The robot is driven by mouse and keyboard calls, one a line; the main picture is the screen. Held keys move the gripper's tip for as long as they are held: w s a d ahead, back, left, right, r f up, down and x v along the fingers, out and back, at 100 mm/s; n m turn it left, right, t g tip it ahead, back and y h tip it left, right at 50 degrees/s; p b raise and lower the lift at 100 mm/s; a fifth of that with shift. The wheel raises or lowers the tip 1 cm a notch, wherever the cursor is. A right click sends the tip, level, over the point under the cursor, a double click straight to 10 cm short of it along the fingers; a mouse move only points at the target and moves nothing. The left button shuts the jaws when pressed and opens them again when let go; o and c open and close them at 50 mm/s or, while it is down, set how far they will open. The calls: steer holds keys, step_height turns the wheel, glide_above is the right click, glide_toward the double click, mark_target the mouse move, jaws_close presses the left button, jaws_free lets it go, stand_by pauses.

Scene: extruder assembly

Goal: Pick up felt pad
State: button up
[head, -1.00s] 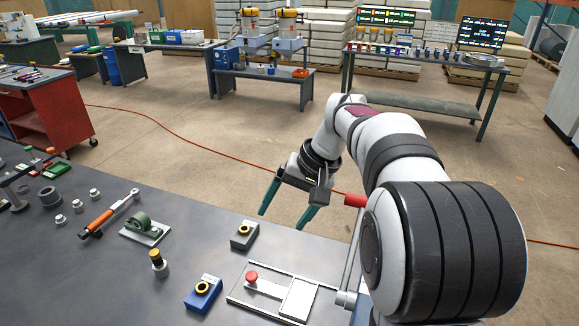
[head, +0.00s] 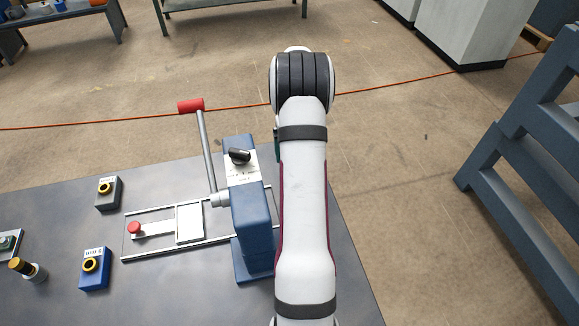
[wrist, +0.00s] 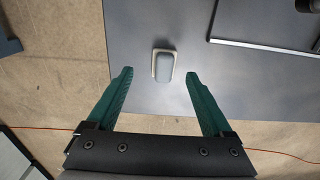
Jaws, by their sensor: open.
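In the wrist view, a small rounded oblong piece (wrist: 165,67), grey on its face with a beige edge, lies on the dark table near its edge. It looks like the felt pad. My gripper (wrist: 159,73) is open and empty. Its teal fingers point toward the table, and the piece appears between the two tips in the picture, apart from both. The height gap is hard to tell. In the head view my arm hides the piece and nearly all of the gripper; only a sliver of teal finger (head: 277,146) shows.
A blue press-like stand (head: 252,215) with a red-handled lever (head: 191,105) stands left of my arm. A rail frame with a light plate (head: 190,223) adjoins it. A grey button box (head: 108,193) and a blue one (head: 95,268) are farther left. Table around the piece is clear.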

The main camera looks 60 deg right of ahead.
steer(key=f, duration=0.6)
steer(key=shift+w+a, duration=0.25)
steer(key=shift+r, duration=0.1)
jaws_close()
steer(key=shift+r, duration=0.1)
